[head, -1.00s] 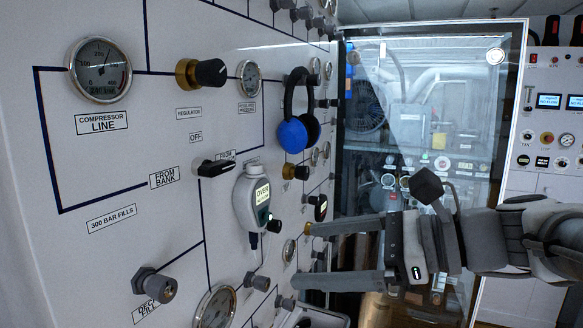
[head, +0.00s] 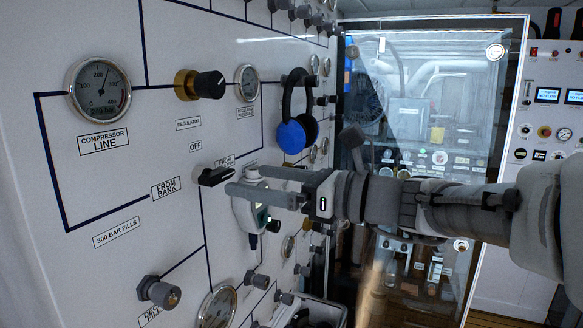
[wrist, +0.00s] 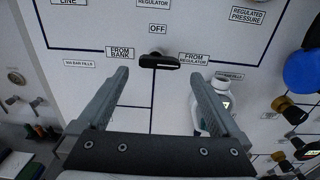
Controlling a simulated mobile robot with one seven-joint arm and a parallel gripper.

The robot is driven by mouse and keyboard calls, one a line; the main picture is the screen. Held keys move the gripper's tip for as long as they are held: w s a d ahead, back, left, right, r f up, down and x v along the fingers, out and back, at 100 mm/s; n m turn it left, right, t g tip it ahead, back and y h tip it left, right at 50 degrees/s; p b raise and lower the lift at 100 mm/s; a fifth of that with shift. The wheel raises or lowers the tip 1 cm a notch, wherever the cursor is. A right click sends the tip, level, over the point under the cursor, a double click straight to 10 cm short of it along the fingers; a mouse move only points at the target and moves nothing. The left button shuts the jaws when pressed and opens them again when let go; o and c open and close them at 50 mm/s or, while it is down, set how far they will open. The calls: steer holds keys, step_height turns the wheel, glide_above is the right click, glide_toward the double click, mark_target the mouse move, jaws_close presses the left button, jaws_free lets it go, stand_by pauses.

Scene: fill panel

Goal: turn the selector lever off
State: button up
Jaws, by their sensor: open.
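The black selector lever (head: 214,176) is on the white panel, below the OFF label (head: 195,146). It lies roughly level, its pale-marked tip toward the FROM REGULATOR label (wrist: 194,60) at right. The FROM BANK label (head: 165,187) is to its left. My gripper (head: 245,180) is open and empty, its fingers reaching toward the panel just right of the lever in the head view. In the wrist view the lever (wrist: 158,61) shows beyond and between the fingertips, with no visible contact.
A white handheld device (head: 247,212) hangs on the panel, partly hidden behind my gripper. Blue headphones (head: 297,125) hang above and to the right. A regulator knob (head: 200,85), a compressor gauge (head: 98,88) and a lower-left fitting (head: 158,291) stick out from the panel.

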mark_target(223, 175)
steer(key=p+x, duration=0.1)
steer(key=x, duration=0.5)
steer(key=c, duration=1.1)
steer(key=shift+c, duration=0.2)
steer(key=shift+n+b, duration=0.3)
steer(key=shift+b, duration=0.2)
